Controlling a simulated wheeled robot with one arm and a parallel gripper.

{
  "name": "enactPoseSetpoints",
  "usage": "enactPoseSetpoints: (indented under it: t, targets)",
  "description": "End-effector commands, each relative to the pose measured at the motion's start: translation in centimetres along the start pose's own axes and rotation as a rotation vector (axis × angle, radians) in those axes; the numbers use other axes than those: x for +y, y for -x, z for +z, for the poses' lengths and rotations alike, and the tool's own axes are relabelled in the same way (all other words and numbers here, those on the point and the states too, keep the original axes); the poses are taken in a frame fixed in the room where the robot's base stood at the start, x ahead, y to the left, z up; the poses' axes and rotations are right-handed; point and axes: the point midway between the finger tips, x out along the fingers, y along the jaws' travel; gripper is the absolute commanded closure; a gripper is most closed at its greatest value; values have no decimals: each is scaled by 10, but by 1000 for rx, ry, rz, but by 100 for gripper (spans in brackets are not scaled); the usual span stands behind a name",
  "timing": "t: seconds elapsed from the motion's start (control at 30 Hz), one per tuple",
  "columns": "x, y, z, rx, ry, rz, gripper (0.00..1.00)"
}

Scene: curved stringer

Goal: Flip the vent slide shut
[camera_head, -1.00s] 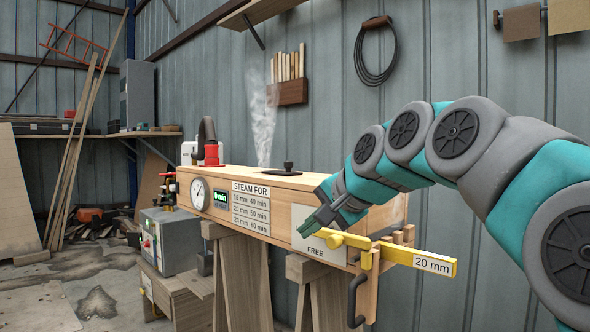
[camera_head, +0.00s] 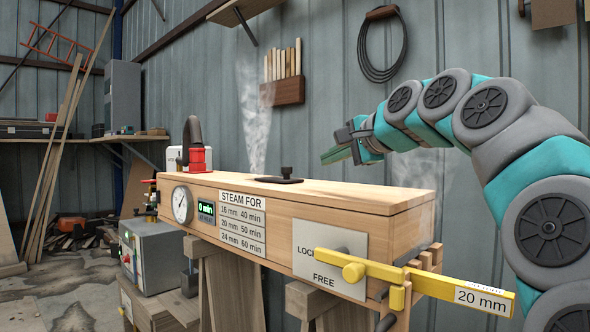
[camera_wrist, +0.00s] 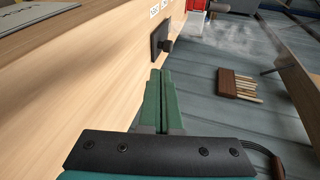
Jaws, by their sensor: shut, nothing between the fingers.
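The vent slide (camera_head: 279,180) is a dark flat plate with a small knob on top of the long wooden steam box (camera_head: 300,207). White steam rises close by it. In the wrist view the slide (camera_wrist: 160,38) lies beyond my fingertips, its knob standing up from the plate. My gripper (camera_head: 336,154) is above the box top, to the right of the slide and apart from it. Its green fingers (camera_wrist: 157,75) are shut together and empty. The opening under the slide cannot be made out.
A yellow lever (camera_head: 420,280) marked 20 mm crosses the box's near end, by a LOCK/FREE plate (camera_head: 312,243). A red fitting with a dark hose (camera_head: 197,150) stands at the box's far end. A wooden rack (camera_head: 283,92) hangs on the wall behind. The right part of the box top is clear.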

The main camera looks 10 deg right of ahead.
Motion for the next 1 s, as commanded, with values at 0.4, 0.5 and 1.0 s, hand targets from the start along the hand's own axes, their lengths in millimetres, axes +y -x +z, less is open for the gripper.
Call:
enactPoseSetpoints:
  t: [0.4,0.5,1.0]
  targets:
    - [-1,-36,0,0,1,0,100]
    - [0,-58,0,0,1,2,100]
    - [-9,-128,0,0,1,0,100]
